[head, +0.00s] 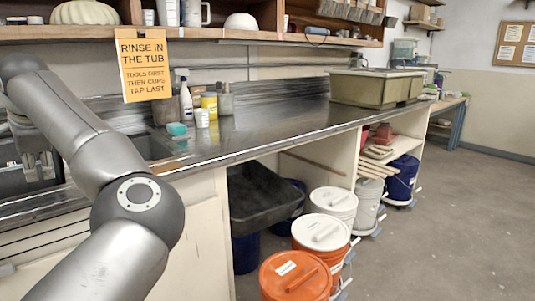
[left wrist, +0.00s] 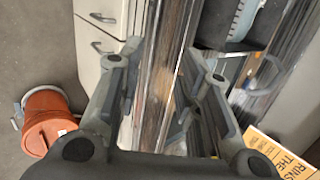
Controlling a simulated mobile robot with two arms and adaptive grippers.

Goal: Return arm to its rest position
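My left arm comes in from the left edge of the head view and bends at a round joint in front of the counter. My left gripper (head: 38,168) points down beside the sink at the far left, partly cut off by the picture edge and my arm. In the left wrist view the gripper (left wrist: 166,85) has its two fingers spread apart, with nothing between them. The counter's edge and metal top show behind the fingers. My right gripper is not in view.
The metal counter (head: 265,128) runs along the wall below an orange sign (head: 145,68). Orange-bodied buckets (head: 295,276) stand below on the floor. The floor at right is clear.

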